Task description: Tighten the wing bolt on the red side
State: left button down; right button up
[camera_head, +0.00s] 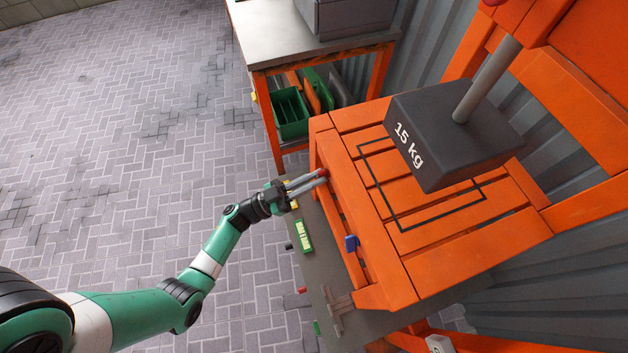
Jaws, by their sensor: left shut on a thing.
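My left gripper (322,178) reaches in from the left to the front side of the orange slatted bench (382,270). It is shut on a small red part, the red wing bolt (324,172), near the far end of that side. The fingers cover much of the bolt, so its wings cannot be made out. A blue wing bolt (351,243) sits on the same side, nearer the camera, with nothing touching it. My right gripper is not in view.
A dark 15 kg block (440,165) on a grey rod is over the slats. Below the bench, a grey surface (352,299) bears a green box (303,236) and small coloured pieces. A grey-topped table (270,40) with green bins (289,112) stands behind. The paved floor at left is clear.

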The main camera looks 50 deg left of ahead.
pick_arm(q)
jog(key=m+g+h, duration=0.1)
jog(key=m+g, duration=0.1)
jog(key=m, duration=0.5)
jog(key=m+g+h, duration=0.2)
jog(key=m+g, duration=0.1)
jog(key=m, duration=0.4)
jog(key=a+r+m+g+h, duration=0.1)
jog(key=m+g, duration=0.1)
jog(key=m, duration=0.5)
jog(key=shift+w+g+h, duration=0.2)
jog(key=shift+g+h, duration=0.1)
jog(key=c, duration=0.9)
grip_release()
jog(key=p+v, duration=0.1)
jog(key=v, duration=1)
jog(key=shift+s+a, duration=0.15)
jog(key=shift+s, duration=0.15)
